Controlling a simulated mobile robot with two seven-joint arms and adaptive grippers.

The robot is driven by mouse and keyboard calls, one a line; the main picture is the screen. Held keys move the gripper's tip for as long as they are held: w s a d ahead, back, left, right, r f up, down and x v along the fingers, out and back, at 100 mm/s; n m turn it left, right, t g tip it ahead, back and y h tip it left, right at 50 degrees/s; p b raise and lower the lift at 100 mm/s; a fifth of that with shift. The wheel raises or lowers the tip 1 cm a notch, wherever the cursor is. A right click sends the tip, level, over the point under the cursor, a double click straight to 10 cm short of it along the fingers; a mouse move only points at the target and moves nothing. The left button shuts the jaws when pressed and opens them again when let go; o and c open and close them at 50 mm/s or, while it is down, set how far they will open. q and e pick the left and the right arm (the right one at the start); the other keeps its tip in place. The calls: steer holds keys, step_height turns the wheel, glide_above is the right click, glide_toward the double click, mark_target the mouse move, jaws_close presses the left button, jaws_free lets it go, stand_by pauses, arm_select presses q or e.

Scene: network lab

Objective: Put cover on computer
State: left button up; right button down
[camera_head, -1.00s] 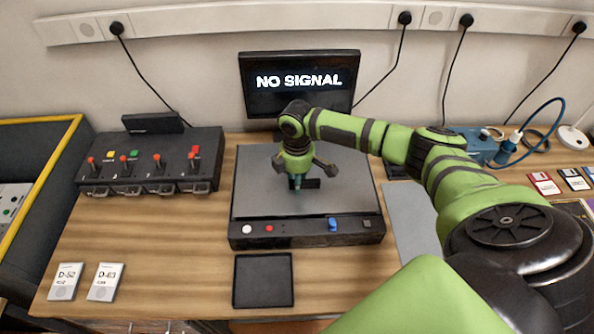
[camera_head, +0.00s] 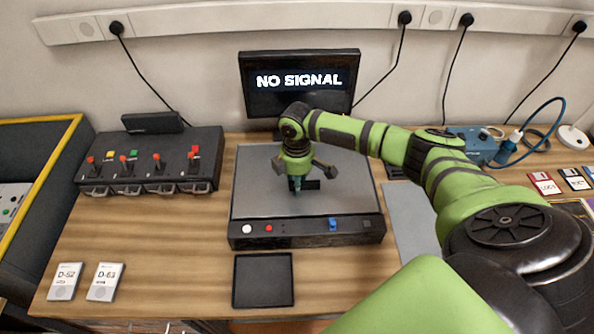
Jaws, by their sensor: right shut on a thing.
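The computer (camera_head: 305,238) is a low dark box in the middle of the desk, with white, red and blue controls on its front. The cover (camera_head: 348,170) is a flat grey panel lying over the top of the computer, looking roughly lined up with its edges. My right gripper (camera_head: 297,188) points down over the middle of the cover and is shut on the cover's small dark handle (camera_head: 312,184). The gripper partly hides the handle. I cannot tell if a thin gap is left under the cover. My left gripper is out of view.
A monitor (camera_head: 300,84) reading "NO SIGNAL" stands behind the computer. A switch box (camera_head: 150,172) is at left, a black tray (camera_head: 263,280) in front, and a grey sheet (camera_head: 408,215) at right. Floppy disks (camera_head: 545,183) and a blue device (camera_head: 472,146) lie further right.

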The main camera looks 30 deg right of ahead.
steer(key=c, duration=0.7)
jaws_free()
steer(key=shift+f, duration=0.1)
step_height(320, 180, up, 8)
steer(key=p, duration=0.8)
steer(key=shift+p, duration=0.3)
